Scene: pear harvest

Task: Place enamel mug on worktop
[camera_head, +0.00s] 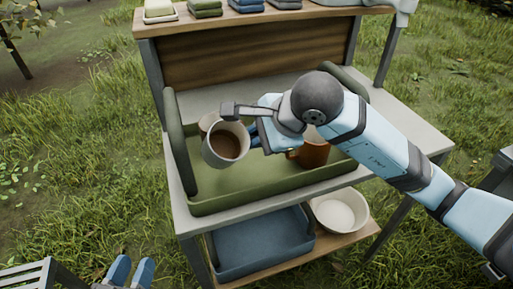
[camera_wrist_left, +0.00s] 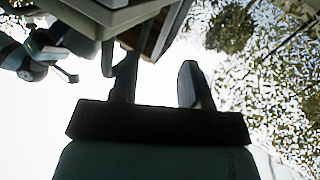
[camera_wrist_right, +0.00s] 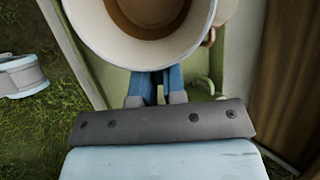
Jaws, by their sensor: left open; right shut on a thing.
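The enamel mug (camera_head: 227,146), pale outside and brown inside, is tilted toward the head camera above the green tray (camera_head: 250,196). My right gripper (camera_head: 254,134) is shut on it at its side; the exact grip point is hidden. In the right wrist view the mug (camera_wrist_right: 150,48) fills the top, just beyond the fingertips (camera_wrist_right: 157,90). The pale grey worktop (camera_head: 408,125) holds the tray; bare worktop shows behind it and at its right. My left gripper (camera_head: 132,270) is open and empty at the lower left, away from the worktop; its spread fingers (camera_wrist_left: 158,80) show in the left wrist view.
An orange-brown mug (camera_head: 314,154) stands in the tray, partly hidden by my right arm. Another pale cup (camera_head: 208,121) shows behind the held mug. Tall handles rise from the tray's ends. A blue bin (camera_head: 262,246) and white bowl (camera_head: 340,213) sit on the lower shelf. Folded cloths (camera_head: 205,8) lie above.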

